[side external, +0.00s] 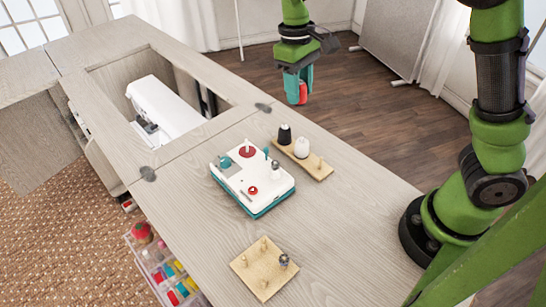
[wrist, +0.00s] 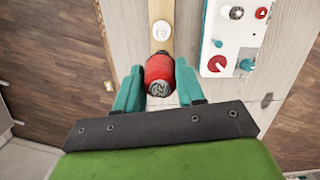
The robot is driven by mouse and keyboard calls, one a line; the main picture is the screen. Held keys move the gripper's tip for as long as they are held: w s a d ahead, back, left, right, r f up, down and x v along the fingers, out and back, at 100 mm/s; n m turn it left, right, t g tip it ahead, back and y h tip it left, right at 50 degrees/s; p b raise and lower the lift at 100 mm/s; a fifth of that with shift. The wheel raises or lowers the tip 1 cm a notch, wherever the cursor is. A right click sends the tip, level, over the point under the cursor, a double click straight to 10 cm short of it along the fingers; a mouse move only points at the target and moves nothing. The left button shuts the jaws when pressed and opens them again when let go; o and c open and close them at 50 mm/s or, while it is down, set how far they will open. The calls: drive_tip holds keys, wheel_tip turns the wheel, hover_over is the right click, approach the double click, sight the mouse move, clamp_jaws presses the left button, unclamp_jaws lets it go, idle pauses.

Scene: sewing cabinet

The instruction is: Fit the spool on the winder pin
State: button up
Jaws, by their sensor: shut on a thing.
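My gripper (side external: 299,88) is high above the far right side of the cabinet top, shut on a red spool (side external: 303,92). In the wrist view, the red spool (wrist: 159,74) sits between my teal fingertips (wrist: 160,82), its grey end facing the camera. The white and teal winder (side external: 236,183) stands on the cabinet top, apart from the spool. It bears a red disc with a white post (side external: 247,149), a teal post (side external: 266,153) and a red knob (side external: 252,191). I cannot tell which post is the winder pin. The winder (wrist: 238,45) is at the upper right in the wrist view.
A wooden rack (side external: 322,172) beside the winder holds a black cone (side external: 284,134), a white cone (side external: 301,147) and a bare peg. A pegged board (side external: 250,273) with a grey spool (side external: 284,261) lies nearer. A sewing machine (side external: 165,103) sits in the cabinet opening.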

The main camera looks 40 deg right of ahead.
sight(251, 171)
drive_tip(key=w+a+f+n, duration=0.1)
drive_tip(key=a, duration=0.3)
drive_tip(key=w+a+n, duration=0.2)
drive_tip(key=a, duration=0.2)
drive_tip(key=w+a+f+n, duration=0.1)
drive_tip(key=a, duration=0.2)
drive_tip(key=shift+w+a+f+n, duration=0.3)
drive_tip(key=shift+w+a, duration=0.1)
drive_tip(key=shift+f, duration=2)
drive_tip(key=shift+f, duration=2)
idle(2.5)
